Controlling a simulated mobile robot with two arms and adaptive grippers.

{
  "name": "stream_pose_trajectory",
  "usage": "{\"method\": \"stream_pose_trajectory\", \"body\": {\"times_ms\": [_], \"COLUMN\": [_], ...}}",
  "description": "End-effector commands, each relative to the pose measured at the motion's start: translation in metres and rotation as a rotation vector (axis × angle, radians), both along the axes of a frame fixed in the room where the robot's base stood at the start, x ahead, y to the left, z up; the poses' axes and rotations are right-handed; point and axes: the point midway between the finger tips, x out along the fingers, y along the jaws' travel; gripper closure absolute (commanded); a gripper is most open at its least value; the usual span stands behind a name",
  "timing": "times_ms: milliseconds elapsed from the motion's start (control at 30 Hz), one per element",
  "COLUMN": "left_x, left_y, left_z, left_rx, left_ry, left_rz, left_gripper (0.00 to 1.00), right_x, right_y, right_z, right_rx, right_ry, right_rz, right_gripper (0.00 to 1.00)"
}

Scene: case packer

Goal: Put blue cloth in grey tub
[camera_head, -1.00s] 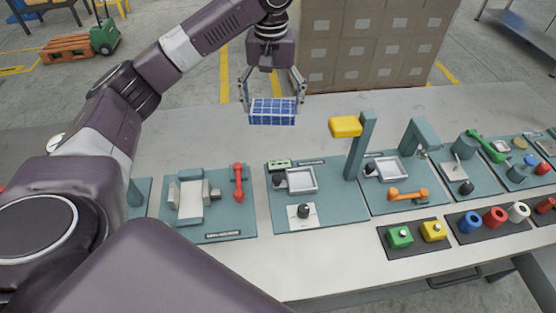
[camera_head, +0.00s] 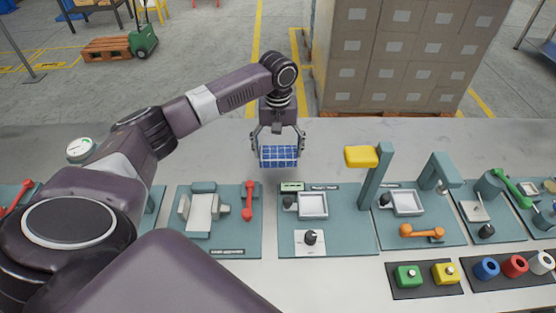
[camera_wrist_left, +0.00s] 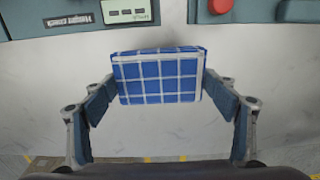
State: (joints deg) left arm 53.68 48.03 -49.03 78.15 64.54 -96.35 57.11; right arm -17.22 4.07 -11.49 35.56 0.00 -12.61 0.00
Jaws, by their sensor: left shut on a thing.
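A blue cloth (camera_head: 278,156) with a white check pattern hangs as a flat block between the fingers of my left gripper (camera_head: 278,148). My left gripper is shut on it, one finger at each side. In the left wrist view the cloth (camera_wrist_left: 158,76) sits level between the two fingertips (camera_wrist_left: 160,90), with the pale table top behind it. The cloth is over the back part of the table; whether it touches the surface is hard to tell. No grey tub shows in these frames. My right gripper is not in view.
A teal board (camera_head: 330,236) with a small tray and knob lies in front of the cloth. A yellow block on a teal post (camera_head: 373,175) rises at its right. Stacked cartons (camera_head: 400,60) stand behind the table. The table's back strip (camera_head: 210,150) is mostly clear.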

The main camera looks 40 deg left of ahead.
Motion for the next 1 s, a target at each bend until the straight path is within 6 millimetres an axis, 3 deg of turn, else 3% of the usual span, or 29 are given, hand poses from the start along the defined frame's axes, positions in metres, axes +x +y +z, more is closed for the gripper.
{"method": "stream_pose_trajectory", "body": {"times_ms": [400,800,833,1000], "left_x": [0.0,0.0,0.0,0.0], "left_y": [0.0,0.0,0.0,0.0], "left_z": [-0.046,-0.051,-0.051,-0.051], "left_rx": [0.001,0.0,0.0,0.0], "left_ry": [0.001,0.0,0.0,0.0], "left_rz": [0.001,-0.001,-0.001,0.0], "left_gripper": [0.49,0.49,0.18,0.04], "right_x": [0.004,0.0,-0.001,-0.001], "right_y": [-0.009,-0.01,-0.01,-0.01], "right_z": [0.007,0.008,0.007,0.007], "right_rx": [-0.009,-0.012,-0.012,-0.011], "right_ry": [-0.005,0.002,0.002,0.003], "right_rz": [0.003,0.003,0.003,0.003], "right_gripper": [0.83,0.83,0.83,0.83]}}
